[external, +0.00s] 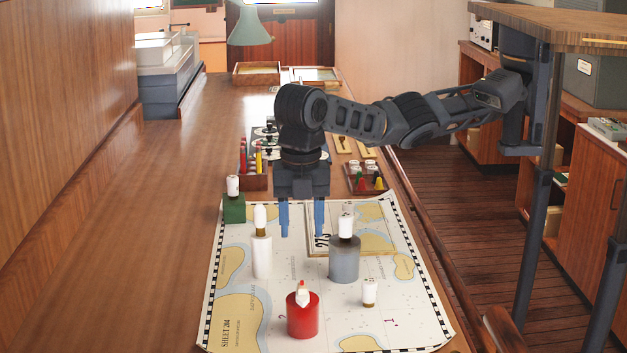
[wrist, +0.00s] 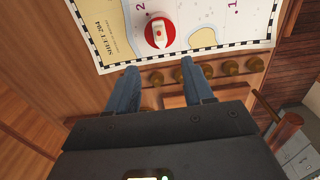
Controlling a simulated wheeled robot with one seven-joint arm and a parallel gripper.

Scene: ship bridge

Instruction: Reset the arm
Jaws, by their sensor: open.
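My gripper (external: 303,218) hangs from the arm over the chart, pointing down, with its two blue fingers apart and nothing between them. In the wrist view the open fingers (wrist: 155,78) point towards the lower edge of the chart (wrist: 112,37). My arm reaches in from the right side in the external view, bent down at the wrist. The chart (external: 280,280) lies on the long wooden counter.
On the chart stand a red cylinder (external: 303,318), a white cylinder (external: 262,260) and a grey cylinder (external: 344,262), each with a small piece on top. A green block (external: 234,210) stands at its left edge. A pencil holder (external: 254,182) is behind. The counter's left side is clear.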

